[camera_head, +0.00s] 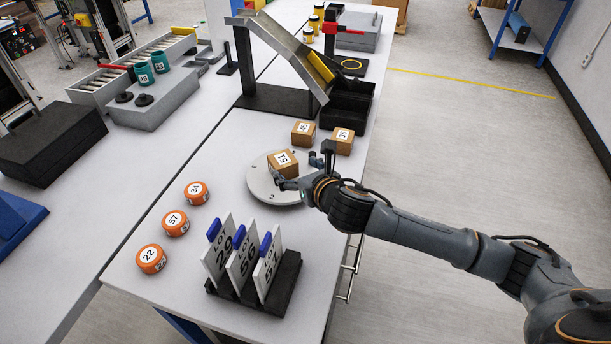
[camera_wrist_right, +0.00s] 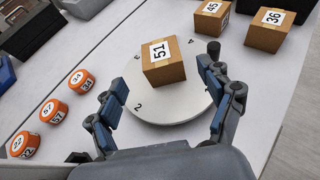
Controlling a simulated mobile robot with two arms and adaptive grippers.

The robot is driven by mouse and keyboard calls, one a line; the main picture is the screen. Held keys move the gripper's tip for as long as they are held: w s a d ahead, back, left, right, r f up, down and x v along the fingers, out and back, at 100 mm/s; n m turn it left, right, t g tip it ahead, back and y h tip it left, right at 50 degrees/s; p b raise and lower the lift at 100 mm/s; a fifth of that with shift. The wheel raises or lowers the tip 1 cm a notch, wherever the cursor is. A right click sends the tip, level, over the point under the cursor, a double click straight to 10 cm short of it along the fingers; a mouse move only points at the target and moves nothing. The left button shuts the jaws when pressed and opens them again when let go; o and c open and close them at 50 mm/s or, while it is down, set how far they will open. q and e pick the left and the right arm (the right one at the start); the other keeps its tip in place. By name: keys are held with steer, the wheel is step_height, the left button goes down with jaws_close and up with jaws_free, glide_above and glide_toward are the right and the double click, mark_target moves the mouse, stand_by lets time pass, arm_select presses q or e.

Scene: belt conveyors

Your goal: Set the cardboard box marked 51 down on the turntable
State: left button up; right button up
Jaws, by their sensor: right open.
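The cardboard box marked 51 (camera_head: 283,163) rests on the round grey turntable (camera_head: 262,188). In the right wrist view the box (camera_wrist_right: 163,66) sits toward the far part of the turntable (camera_wrist_right: 160,112), label up. My right gripper (camera_head: 303,180) is at the turntable's near right side. In the wrist view its two fingers (camera_wrist_right: 165,100) are spread wide, with the box beyond and between them, apart from both pads. My left gripper is not in view.
Boxes marked 45 (camera_head: 303,133) and 36 (camera_head: 342,141) stand behind the turntable, by a black bin (camera_head: 347,105) under a sloped chute. Several orange round containers (camera_head: 176,223) stand to the left. A black rack (camera_head: 254,293) with numbered plates stands in front.

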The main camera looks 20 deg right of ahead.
steer(key=v, duration=0.4)
steer(key=shift+s+r, duration=0.2)
steer(key=shift+s, duration=0.15)
